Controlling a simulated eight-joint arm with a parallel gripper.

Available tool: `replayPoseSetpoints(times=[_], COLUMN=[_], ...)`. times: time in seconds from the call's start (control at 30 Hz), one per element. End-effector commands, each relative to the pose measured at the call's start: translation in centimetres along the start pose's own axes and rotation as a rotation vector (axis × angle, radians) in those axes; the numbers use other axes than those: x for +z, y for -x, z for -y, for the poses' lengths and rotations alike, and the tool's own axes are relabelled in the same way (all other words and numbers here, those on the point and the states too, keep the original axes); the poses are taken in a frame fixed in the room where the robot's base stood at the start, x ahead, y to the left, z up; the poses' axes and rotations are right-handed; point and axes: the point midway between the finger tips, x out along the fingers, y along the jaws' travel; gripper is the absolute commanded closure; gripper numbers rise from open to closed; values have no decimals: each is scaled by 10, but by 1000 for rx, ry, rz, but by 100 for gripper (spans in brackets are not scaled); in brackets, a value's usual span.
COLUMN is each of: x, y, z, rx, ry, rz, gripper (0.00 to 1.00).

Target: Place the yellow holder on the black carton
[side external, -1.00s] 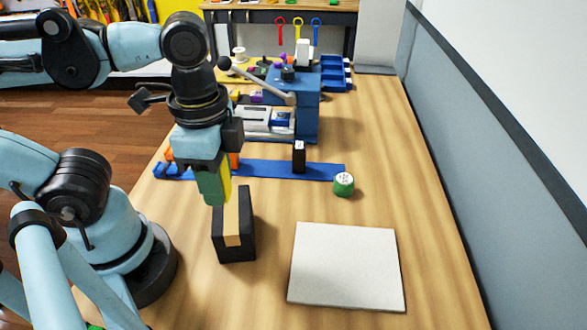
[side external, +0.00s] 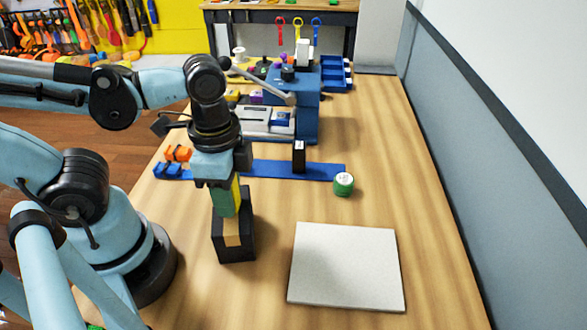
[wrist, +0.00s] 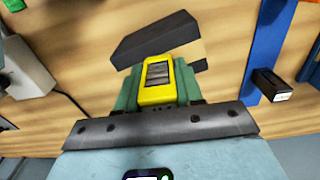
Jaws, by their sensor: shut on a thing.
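The yellow holder (wrist: 158,82) is between the fingers of my gripper (wrist: 160,92), with a dark ribbed face showing in the wrist view. In the side external view, my gripper (side external: 227,203) points down, and a yellow edge of the holder shows beside its green finger. A small upright black carton (side external: 299,157) with a pale top stands by the blue strip, to the right of my gripper. It also shows at the right of the wrist view (wrist: 272,85). The holder's lower end overlaps a larger black block; contact cannot be told.
A blue strip (side external: 325,171), a green round tub (side external: 343,184), orange pieces (side external: 178,154) and a blue machine (side external: 308,110) are behind. A white board (side external: 345,268) lies at front right. The table's right side is clear.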

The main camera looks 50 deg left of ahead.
Motion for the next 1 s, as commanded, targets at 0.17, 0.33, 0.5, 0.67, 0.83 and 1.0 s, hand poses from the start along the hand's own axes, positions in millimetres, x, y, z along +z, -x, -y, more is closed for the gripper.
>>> replayPoseSetpoints(times=[0.17, 0.33, 0.5, 0.67, 0.83, 1.0], x=[0, 0, 0, 0, 0, 0], y=[-2, -3, -3, -3, 3, 20], z=[0, 0, 0, 0, 0, 0], rx=[0, 0, 0, 0, 0, 0], ry=[0, 0, 0, 0, 0, 0], rz=[0, 0, 0, 0, 0, 0], gripper=[98, 47, 38, 38, 38, 38])
